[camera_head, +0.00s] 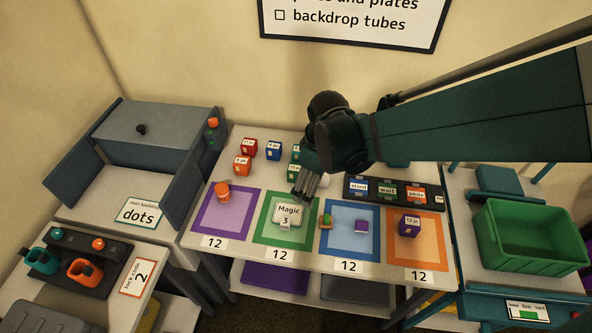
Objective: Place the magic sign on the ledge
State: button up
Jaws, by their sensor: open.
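The magic sign (289,211) is a small white sign reading "Magic 3". It stands on the green-bordered square of the white table. My gripper (304,188) points down just behind and above the sign, at its upper right in the picture. Its jaws are open; whether a finger touches the sign I cannot tell. A dark, low ledge-like strip (438,208) lies to the right of my gripper and carries small coloured signs reading "stand", "wait" and "smile". My wrist and arm hide part of the table's back.
Small coloured boxes stand behind the squares, including a red box (249,147). An orange pot (222,192) is on the purple square, a purple box (409,225) on the orange one. Small items sit on the blue square. A green bin (530,245) stands right.

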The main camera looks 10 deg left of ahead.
aim_at(288, 212)
jog(key=s+a+f+n+g, duration=0.1)
jog(key=a+f+n, duration=0.3)
jog(key=a+f, duration=0.4)
jog(key=shift+s+a+f+h, duration=0.15)
jog(key=shift+a+f+h, duration=0.1)
jog(key=shift+f+h, duration=0.15)
jog(key=shift+f, duration=1.25)
jog(key=shift+f, duration=0.1)
jog(key=shift+s+d+f+b, duration=0.15)
jog(key=shift+f+b, duration=0.1)
jog(key=shift+f, duration=1)
jog(key=shift+s+a+f+b, duration=0.1)
jog(key=shift+f+b, duration=0.1)
jog(key=shift+f, duration=1)
jog(key=shift+c, duration=0.2)
jog(key=c, duration=2)
jog(key=shift+c, duration=0.8)
